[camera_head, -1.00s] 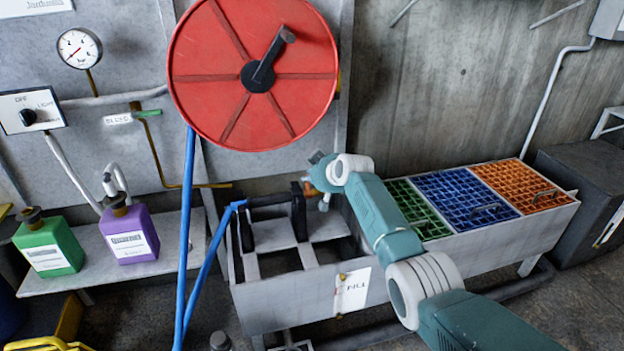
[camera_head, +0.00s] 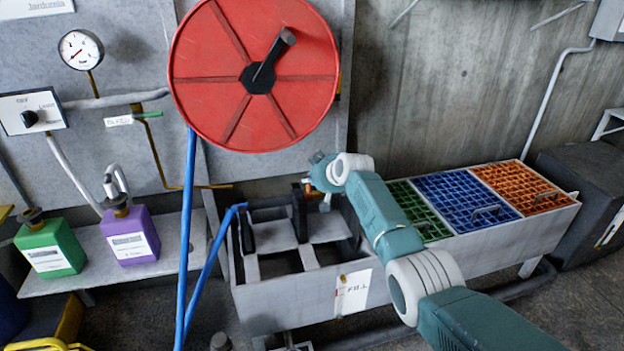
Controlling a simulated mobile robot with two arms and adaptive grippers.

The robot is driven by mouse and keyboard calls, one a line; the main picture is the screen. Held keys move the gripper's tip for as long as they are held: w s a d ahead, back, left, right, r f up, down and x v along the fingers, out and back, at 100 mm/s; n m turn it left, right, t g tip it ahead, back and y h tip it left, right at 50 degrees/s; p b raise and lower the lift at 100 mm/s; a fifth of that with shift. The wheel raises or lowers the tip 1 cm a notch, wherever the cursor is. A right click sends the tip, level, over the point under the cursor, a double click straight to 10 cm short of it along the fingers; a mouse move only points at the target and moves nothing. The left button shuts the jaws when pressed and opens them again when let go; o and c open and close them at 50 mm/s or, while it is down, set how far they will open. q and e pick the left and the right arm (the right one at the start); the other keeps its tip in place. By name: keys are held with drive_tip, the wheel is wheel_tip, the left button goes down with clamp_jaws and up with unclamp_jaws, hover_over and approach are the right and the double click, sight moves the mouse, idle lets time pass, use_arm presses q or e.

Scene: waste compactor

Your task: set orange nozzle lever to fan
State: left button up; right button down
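My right arm comes in from the lower right. Its teal and white wrist and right gripper (camera_head: 322,190) are above the back of the grey trough, beside the dark nozzle holder. The gripper is small and partly hidden by its own wrist, so its fingers cannot be made out. A small orange patch (camera_head: 308,188), possibly the nozzle lever, shows right at the gripper; touching or apart cannot be told. A dark nozzle (camera_head: 268,200) seems to lie across the trough's holders, at the end of the blue hose (camera_head: 212,260). The lever's setting is not readable. My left gripper is not in view.
A red hose reel (camera_head: 215,110) hangs on the wall above. The trough (camera_head: 275,308) has open compartments at left and green, blue (camera_head: 455,190) and orange (camera_head: 515,180) grates at right. Green (camera_head: 48,245) and purple (camera_head: 128,238) bottles stand on a shelf at left.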

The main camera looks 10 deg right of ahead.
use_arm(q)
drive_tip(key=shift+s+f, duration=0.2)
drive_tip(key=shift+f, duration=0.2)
use_arm(e)
drive_tip(key=shift+w, duration=0.15)
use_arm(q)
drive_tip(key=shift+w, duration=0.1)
use_arm(e)
drive_tip(key=shift+g, duration=0.3)
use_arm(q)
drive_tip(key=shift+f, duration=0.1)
use_arm(e)
drive_tip(key=c, duration=1.8)
unclamp_jaws()
drive_tip(key=shift+w+f, duration=0.15)
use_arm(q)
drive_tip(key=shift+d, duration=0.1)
use_arm(e)
drive_tip(key=shift+r, duration=0.2)
drive_tip(key=v, duration=1.1)
drive_tip(key=shift+s, duration=0.45)
drive_tip(key=shift+r, duration=0.15)
